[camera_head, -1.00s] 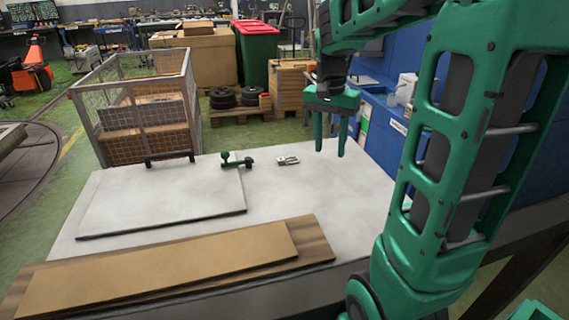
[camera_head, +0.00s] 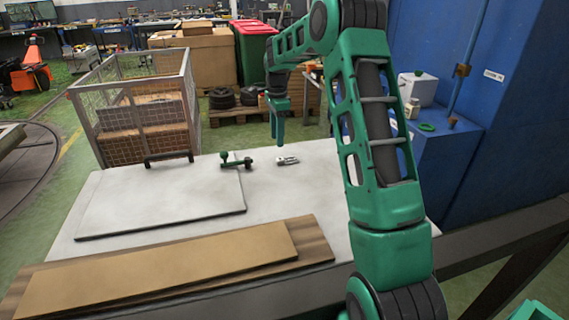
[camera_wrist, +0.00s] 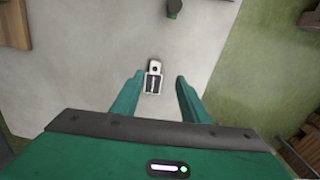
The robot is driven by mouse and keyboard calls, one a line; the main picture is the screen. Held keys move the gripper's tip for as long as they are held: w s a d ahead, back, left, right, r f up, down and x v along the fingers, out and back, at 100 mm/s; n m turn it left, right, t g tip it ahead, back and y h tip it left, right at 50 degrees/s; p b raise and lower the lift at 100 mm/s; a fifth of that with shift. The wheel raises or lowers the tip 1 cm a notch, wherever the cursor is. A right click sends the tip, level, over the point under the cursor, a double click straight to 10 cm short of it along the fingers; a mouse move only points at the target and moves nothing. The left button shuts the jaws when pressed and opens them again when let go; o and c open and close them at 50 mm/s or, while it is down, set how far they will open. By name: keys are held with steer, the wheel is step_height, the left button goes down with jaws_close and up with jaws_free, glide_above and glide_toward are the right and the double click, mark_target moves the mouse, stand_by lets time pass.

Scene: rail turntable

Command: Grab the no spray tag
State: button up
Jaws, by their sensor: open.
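The tag (camera_head: 287,160) is a small pale piece with dark markings, lying flat on the light grey tabletop (camera_head: 300,210) near its far edge. In the wrist view the tag (camera_wrist: 154,76) shows a hole at its far end and dark marks on its near part; the print is too small to read. My gripper (camera_head: 279,143) hangs pointing down just above and left of the tag in the head view. In the wrist view my gripper (camera_wrist: 157,80) is open, with the tag between the lines of its two green fingers, nearer the left one. Nothing is held.
A green and black clamp-like tool (camera_head: 236,161) lies left of the tag. A grey board (camera_head: 165,200) with a dark handle and wooden planks (camera_head: 160,275) lie on the table. A wire mesh crate (camera_head: 140,110) stands behind. A blue cabinet (camera_head: 510,100) stands at right.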

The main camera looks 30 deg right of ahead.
mark_target(280, 159)
step_height(280, 159, down, 3)
steer(key=shift+f, duration=0.15)
steer(key=shift+s+d+f, duration=0.1)
steer(key=shift+s+f, duration=0.05)
steer(key=shift+f, duration=0.75)
steer(key=shift+s+d+f, duration=0.1)
steer(key=shift+s+f, duration=0.1)
steer(key=shift+f, duration=0.75)
steer(key=shift+s+f, duration=0.15)
steer(key=shift+f, duration=0.75)
steer(key=shift+c, duration=0.6)
jaws_close()
